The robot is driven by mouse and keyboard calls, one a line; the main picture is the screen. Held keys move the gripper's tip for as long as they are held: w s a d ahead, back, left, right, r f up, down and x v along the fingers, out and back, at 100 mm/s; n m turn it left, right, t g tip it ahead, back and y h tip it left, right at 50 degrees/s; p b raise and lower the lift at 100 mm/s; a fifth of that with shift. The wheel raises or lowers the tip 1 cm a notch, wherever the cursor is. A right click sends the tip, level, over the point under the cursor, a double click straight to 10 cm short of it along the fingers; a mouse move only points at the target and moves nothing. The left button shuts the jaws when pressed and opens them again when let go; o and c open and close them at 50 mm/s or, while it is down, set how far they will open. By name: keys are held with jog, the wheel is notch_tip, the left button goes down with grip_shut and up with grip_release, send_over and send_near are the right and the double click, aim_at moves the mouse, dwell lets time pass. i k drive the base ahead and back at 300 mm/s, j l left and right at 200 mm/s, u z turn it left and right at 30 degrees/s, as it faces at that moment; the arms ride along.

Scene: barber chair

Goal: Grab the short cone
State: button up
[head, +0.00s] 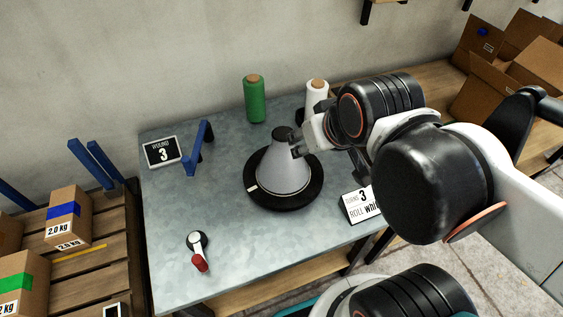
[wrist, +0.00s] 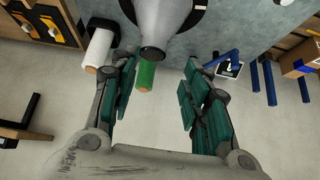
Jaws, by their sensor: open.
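A grey cone (head: 283,167) with a dark top stands upright on a black round base (head: 258,196) on the table. It is the only cone I can make out. My gripper (head: 298,146) is beside the cone's upper part, on its right in the head view, and partly overlaps it there. In the wrist view my gripper (wrist: 160,68) is open and empty, with its green-padded fingers apart. The cone (wrist: 164,18) shows at the top of that view, its dark tip near the gap between the fingertips. I cannot tell whether a finger touches it.
A green roll (head: 255,100) and a white roll (head: 316,93) stand behind the cone. A blue bracket (head: 197,148) and a "WOUND 3" display (head: 163,152) are at the left. A red-handled crank (head: 198,250) is at the front left. A "TURNS 3" sign (head: 358,206) is right.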

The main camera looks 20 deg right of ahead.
aim_at(277, 171)
jog(key=k+j+z, duration=0.15)
jog(key=j+z, duration=0.15)
jog(key=j, duration=0.25)
jog(key=k+j+z, duration=0.25)
jog(key=j, duration=0.3)
jog(key=k+j+z, duration=0.3)
jog(key=j, duration=0.15)
jog(key=k+j+z, duration=0.3)
jog(key=j, duration=0.15)
